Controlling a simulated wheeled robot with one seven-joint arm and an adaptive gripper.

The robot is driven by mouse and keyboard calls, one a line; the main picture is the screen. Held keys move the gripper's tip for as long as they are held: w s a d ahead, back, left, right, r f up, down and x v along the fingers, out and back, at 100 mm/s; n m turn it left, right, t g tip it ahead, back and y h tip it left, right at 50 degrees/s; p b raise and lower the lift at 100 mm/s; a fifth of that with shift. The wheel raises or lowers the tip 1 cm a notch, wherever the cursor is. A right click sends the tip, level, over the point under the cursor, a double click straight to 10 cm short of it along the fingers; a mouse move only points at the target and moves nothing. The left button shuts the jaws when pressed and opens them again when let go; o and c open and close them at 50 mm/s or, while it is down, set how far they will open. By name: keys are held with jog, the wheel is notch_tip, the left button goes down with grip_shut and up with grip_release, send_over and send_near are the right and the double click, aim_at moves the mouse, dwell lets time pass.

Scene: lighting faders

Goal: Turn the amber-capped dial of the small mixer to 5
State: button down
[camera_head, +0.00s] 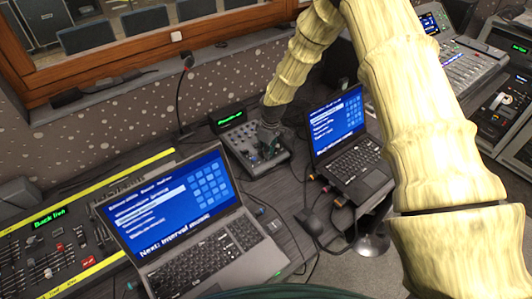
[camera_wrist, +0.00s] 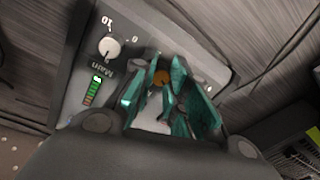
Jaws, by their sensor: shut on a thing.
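The small mixer (camera_head: 238,141) stands on the desk between two laptops, and its panel (camera_wrist: 75,92) fills the middle of the wrist view. Its amber-capped dial (camera_wrist: 161,77) shows between the teal fingers of my gripper (camera_wrist: 165,88), which are closed around it. In the head view my gripper (camera_head: 268,148) is over the right part of the mixer and hides the dial. The dial's pointer and most of its scale are covered by the fingers, so its setting cannot be read. A white-capped main dial (camera_wrist: 109,48) with marks 0 and 10 sits beside it, clear of the fingers.
An open laptop (camera_head: 205,255) stands left of the mixer and another (camera_head: 355,170) to the right. A large fader desk (camera_head: 60,245) lies at far left. A gooseneck microphone (camera_head: 187,62) rises behind. Cables (camera_head: 305,190) lie on the desk.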

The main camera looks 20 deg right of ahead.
jog(key=m+b, duration=0.1)
jog(key=m, duration=0.5)
jog(key=shift+b, duration=0.35)
jog(key=m, duration=0.6)
jog(key=shift+t+b, duration=0.3)
jog(key=shift+b, duration=0.05)
jog(key=shift+r+m, duration=0.1)
jog(key=shift+m, duration=0.2)
jog(key=c, duration=1.3)
grip_release()
jog(key=shift+c, duration=0.2)
notch_tip(320, 180, up, 12)
jog(key=s+d, duration=0.1)
jog(key=shift+s, duration=0.3)
